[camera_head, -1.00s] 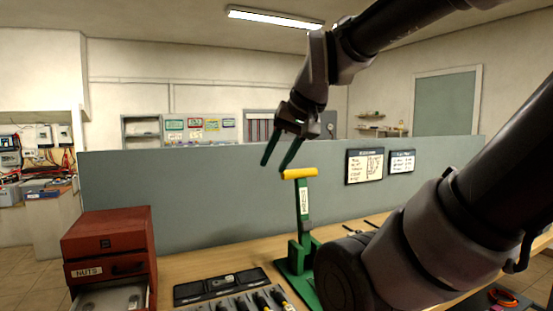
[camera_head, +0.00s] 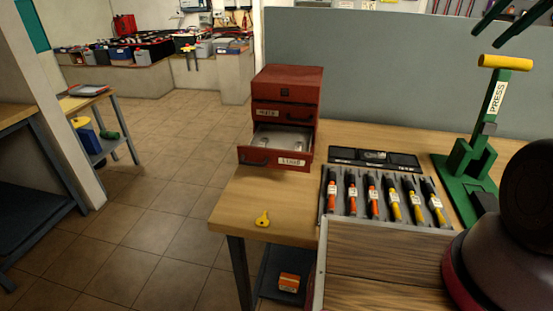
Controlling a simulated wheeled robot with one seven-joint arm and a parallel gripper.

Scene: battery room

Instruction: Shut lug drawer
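The lug drawer (camera_head: 262,155) is the bottom drawer of a red metal cabinet (camera_head: 288,76) on the left end of the wooden bench. It is pulled out toward the front left, with a label reading LUGS and a dark handle. Small pale metal pieces lie inside it. The nuts drawer (camera_head: 270,115) above it is shut. My gripper (camera_head: 510,22) is at the top right edge of the picture, partly cut off, above the green press and far from the cabinet. Its two dark green fingers are apart, with nothing seen between them.
A tray of several orange- and yellow-handled tools (camera_head: 385,200) lies right of the cabinet. A yellow key-like tag (camera_head: 262,219) lies near the bench's front left. Floor left of the bench is clear.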

